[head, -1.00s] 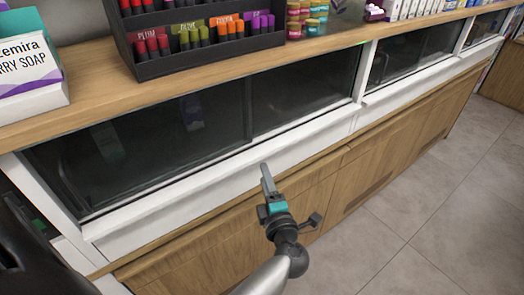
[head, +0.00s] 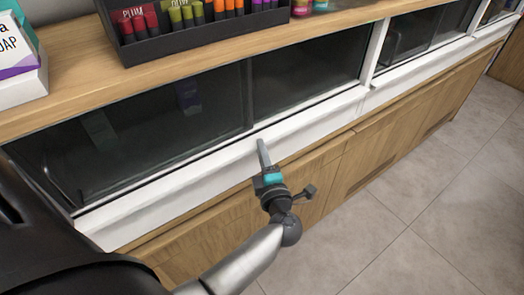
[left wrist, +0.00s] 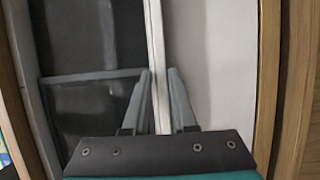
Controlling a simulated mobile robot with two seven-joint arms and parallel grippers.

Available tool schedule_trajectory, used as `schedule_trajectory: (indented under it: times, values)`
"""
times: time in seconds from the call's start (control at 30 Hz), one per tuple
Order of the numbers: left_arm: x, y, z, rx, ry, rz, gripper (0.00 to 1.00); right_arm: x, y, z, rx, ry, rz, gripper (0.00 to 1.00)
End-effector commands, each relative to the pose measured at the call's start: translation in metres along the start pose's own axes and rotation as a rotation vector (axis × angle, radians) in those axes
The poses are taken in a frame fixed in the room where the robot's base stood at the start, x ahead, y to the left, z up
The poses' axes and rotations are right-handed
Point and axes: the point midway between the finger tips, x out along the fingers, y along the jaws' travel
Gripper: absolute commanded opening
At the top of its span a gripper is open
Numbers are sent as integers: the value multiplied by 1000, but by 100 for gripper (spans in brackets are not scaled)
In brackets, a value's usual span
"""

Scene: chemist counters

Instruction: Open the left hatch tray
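The left hatch tray appears as a long white front (head: 180,193) below the dark glass panes, above the wooden doors. Its white face also shows in the left wrist view (left wrist: 212,60), right of a narrow pale rim. It looks closed. My left gripper (head: 261,146) is in front of this white front, near its upper edge. In the left wrist view my left gripper (left wrist: 160,85) has its two fingers apart, with the rim running up between them. I cannot tell whether they touch it. My right gripper is not in view.
Dark sliding glass panes (head: 150,125) stand behind the white front. The wooden counter top (head: 90,90) holds a black lipstick rack (head: 190,38) and a soap box (head: 18,80). Wooden cabinet doors (head: 300,195) lie below. The tiled floor (head: 400,220) at right is clear.

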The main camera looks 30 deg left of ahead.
Motion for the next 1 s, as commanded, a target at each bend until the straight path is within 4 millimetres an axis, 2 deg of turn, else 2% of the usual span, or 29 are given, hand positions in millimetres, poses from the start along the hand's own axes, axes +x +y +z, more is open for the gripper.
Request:
schedule_trajectory:
  times: [0.03, 0.2, 1.0]
  values:
    - [0, 0, 0, 0, 0, 0, 18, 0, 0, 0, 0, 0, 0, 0]
    - [0, 0, 0, 0, 0, 0, 0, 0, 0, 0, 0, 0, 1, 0]
    - [0, 0, 0, -1, 0, 0, 0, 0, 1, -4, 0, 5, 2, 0]
